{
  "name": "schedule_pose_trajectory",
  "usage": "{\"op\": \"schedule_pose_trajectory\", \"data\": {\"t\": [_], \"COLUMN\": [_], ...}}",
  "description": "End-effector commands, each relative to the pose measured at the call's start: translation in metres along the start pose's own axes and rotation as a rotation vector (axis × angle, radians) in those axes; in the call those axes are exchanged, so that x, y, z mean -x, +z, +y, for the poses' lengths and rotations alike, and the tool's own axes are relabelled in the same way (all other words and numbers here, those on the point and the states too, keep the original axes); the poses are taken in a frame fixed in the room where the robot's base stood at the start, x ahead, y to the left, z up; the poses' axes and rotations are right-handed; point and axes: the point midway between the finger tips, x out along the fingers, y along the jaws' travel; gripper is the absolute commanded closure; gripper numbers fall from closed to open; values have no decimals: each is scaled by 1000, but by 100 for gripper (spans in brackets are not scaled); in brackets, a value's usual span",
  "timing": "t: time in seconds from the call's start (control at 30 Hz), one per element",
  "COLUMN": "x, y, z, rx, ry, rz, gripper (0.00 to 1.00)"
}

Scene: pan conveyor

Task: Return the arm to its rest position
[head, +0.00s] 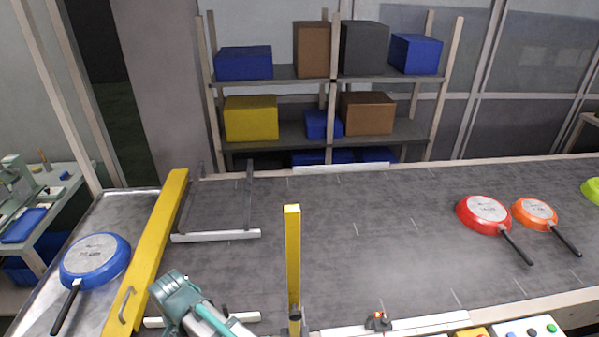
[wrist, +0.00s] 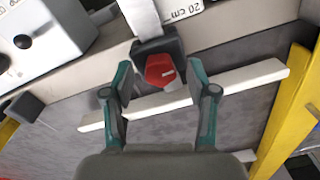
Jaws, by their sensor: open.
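My gripper (wrist: 160,64) shows in the wrist view with its two teal-and-dark fingers spread apart. No pan is between them. A black fixture with a red face (wrist: 160,70) appears between the fingertips; I cannot tell how far beyond them it is. In the head view only a teal and grey part of my arm (head: 185,300) shows at the bottom left of centre, beside the long yellow bar. The fingers cannot be made out there.
A blue pan (head: 95,258) lies left of the yellow bar (head: 150,250). A yellow post (head: 292,255) stands mid-belt. Red (head: 484,213), orange (head: 535,213) and green (head: 592,189) pans lie at right. A button box (head: 530,329) is at the front. The belt's middle (head: 390,260) is clear.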

Motion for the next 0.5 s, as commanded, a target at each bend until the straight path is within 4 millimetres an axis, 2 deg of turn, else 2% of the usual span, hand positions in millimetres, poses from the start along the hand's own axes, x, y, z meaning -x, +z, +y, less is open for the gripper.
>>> {"op": "schedule_pose_trajectory", "data": {"t": [0.2, 0.5], "x": [0, 0], "y": [0, 0], "z": [0, 0], "rx": [-69, -79], "ry": [0, 0], "rz": [3, 3], "gripper": [42, 42]}}
